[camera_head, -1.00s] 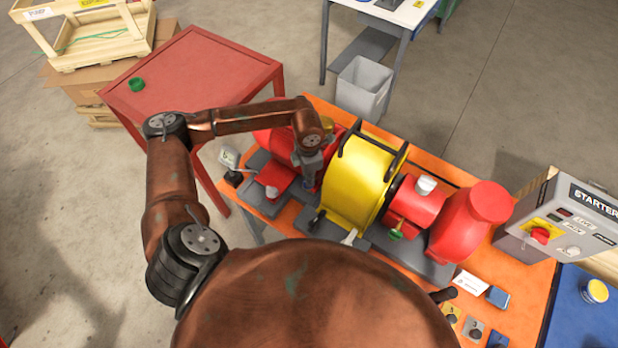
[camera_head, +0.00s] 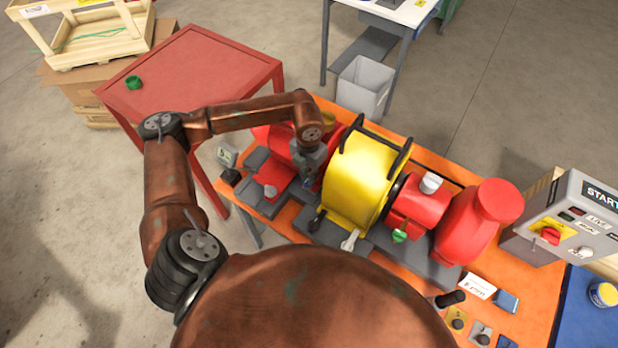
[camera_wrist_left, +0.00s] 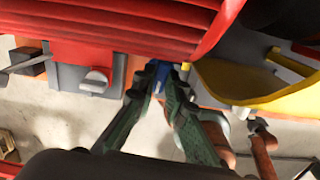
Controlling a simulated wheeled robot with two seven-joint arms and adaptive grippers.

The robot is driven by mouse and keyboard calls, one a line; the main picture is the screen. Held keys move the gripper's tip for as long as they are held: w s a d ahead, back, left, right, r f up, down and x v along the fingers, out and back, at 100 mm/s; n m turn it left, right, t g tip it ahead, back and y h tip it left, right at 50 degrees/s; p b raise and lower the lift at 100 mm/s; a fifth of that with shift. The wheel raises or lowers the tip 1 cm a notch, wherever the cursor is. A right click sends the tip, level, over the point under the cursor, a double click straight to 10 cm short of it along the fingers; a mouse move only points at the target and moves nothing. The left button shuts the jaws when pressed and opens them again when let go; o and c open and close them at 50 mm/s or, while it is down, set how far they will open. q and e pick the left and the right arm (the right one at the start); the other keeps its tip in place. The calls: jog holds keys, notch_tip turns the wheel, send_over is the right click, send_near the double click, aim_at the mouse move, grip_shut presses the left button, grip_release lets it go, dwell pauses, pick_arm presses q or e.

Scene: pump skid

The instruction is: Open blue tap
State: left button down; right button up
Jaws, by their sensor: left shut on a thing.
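The blue tap (camera_wrist_left: 159,71) shows only as a small blue piece between my left fingertips in the left wrist view, below the red ribbed motor (camera_wrist_left: 110,25). My left gripper (camera_wrist_left: 160,80) is shut on it. In the head view my left gripper (camera_head: 307,178) reaches down between the red motor and the yellow guard (camera_head: 362,180). The wrist and fingers hide most of the tap there, so how far it is turned cannot be told. My right gripper is not in view.
The yellow guard stands close right of the gripper. A green tap (camera_head: 400,236) sits on the red pump part further right. A starter box (camera_head: 570,222) stands at the right. The red table (camera_head: 200,75) at the left is mostly clear.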

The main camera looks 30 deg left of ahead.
pick_arm(q)
jog(key=shift+n, duration=0.5)
jog(key=c, duration=2)
grip_release()
jog(key=shift+o, duration=0.2)
notch_tip(320, 180, up, 12)
